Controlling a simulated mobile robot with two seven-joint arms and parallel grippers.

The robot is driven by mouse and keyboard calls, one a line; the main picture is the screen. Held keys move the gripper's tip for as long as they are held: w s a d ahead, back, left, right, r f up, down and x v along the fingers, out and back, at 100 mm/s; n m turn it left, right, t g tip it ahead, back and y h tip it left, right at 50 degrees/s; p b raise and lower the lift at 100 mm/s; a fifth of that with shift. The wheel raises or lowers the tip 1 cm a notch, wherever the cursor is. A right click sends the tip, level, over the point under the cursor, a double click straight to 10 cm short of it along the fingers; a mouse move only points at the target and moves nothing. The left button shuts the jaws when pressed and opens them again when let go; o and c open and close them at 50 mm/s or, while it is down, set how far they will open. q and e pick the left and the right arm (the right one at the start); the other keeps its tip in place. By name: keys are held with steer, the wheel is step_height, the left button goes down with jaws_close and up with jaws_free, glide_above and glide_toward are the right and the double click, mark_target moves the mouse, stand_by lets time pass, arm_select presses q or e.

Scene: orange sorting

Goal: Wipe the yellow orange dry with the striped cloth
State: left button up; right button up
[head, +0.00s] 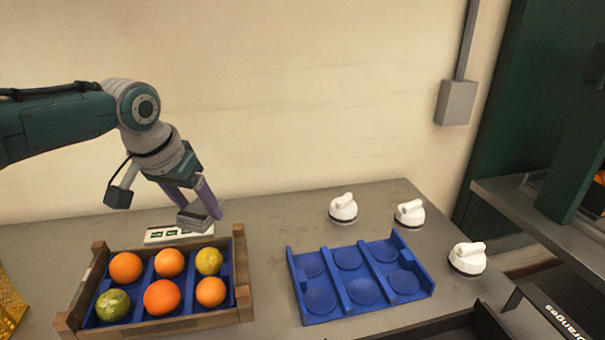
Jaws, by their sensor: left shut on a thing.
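The yellow orange (209,261) sits in the back right cup of the blue insert in the wooden crate (190,328). My left gripper (200,205) is above and slightly left of it, behind the crate's back edge, pointing down. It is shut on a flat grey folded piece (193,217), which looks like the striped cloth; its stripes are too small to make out. The cloth is apart from the yellow orange. My right gripper is not in view.
The crate also holds several orange fruits and a greenish one (113,305). A white panel (165,236) with dark marks lies behind it. An empty blue tray (333,311) and white knobbed objects (343,208) stand to the right. Bare counter (266,240) separates crate and tray.

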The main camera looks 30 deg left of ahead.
mark_target(209, 249)
arm_select(q)
steer(key=shift+f, duration=0.15)
stand_by(0.4)
steer(key=shift+s+d+f+b, duration=0.1)
steer(key=shift+s+f+b, duration=0.1)
steer(key=shift+f+b, duration=1)
steer(key=shift+s+f+b, duration=0.2)
steer(key=shift+f+b, duration=0.4)
steer(key=shift+f, duration=1.15)
steer(key=shift+f+b, duration=0.4)
steer(key=shift+f, duration=0.2)
